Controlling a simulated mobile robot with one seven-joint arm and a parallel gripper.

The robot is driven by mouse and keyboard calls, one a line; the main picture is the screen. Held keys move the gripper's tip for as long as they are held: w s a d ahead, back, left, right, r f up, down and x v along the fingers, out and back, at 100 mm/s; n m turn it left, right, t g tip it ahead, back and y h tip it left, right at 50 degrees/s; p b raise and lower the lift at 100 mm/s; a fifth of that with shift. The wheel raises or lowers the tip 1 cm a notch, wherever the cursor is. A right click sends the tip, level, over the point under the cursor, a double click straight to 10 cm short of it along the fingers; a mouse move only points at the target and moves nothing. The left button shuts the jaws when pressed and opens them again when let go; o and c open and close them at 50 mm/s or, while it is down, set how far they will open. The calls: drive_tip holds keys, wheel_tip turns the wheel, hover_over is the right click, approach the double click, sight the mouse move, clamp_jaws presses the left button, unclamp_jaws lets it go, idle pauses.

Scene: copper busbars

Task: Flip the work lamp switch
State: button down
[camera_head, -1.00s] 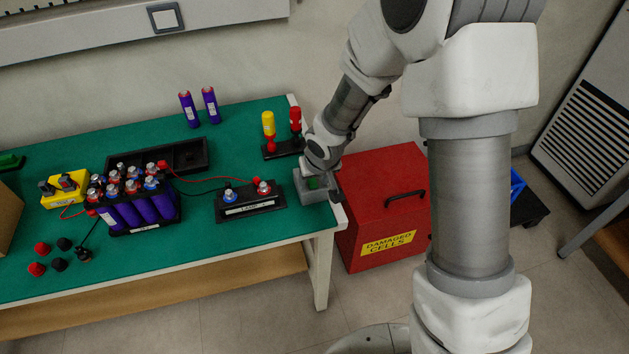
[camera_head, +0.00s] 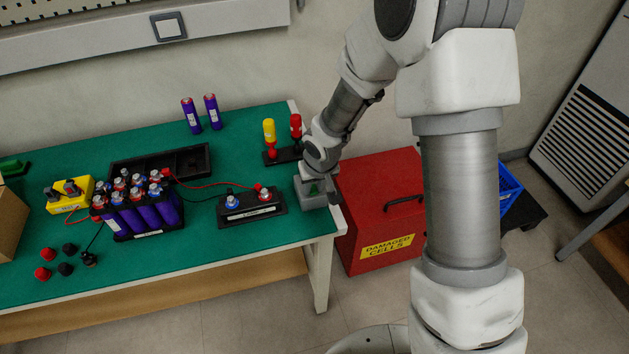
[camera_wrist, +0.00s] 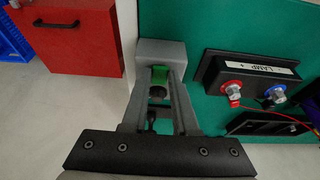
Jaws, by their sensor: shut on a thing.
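A grey box (camera_wrist: 161,50) with a green switch piece (camera_wrist: 160,73) on it sits at the table's right corner. It also shows in the head view as a grey box (camera_head: 318,201), mostly covered by my wrist. My gripper (camera_wrist: 159,88) reaches over the box, with its fingers on either side of the green piece and shut on it. Their exact contact is hard to make out. In the head view my gripper (camera_head: 317,185) is small and partly hidden. A framed wall switch (camera_head: 168,27) is far behind, apart from my gripper.
A black terminal block labelled LAMP (camera_head: 252,207) stands left of the grey box, wired to a battery pack (camera_head: 143,216). Red and yellow screwdrivers in a black holder (camera_head: 283,154) stand close behind. A red damaged-cells bin (camera_head: 375,235) stands right of the table.

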drive_tip(key=g+p, duration=0.1)
drive_tip(key=p, duration=0.2)
drive_tip(key=shift+w+r, duration=0.25)
drive_tip(key=shift+r, duration=0.1)
drive_tip(key=shift+f+p, duration=0.15)
drive_tip(key=shift+p, duration=0.2)
drive_tip(key=shift+f+g, duration=0.1)
drive_tip(key=shift+g, duration=0.2)
drive_tip(key=c, duration=0.7)
unclamp_jaws()
drive_tip(key=s+r, duration=0.1)
drive_tip(key=r, duration=0.4)
drive_tip(key=s+r+p, duration=0.1)
drive_tip(key=r, duration=0.5)
drive_tip(key=r+p, duration=0.1)
drive_tip(key=r, duration=0.5)
drive_tip(key=shift+s+d+r, duration=0.1)
drive_tip(key=shift+s+d, duration=0.25)
drive_tip(key=shift+s, duration=0.05)
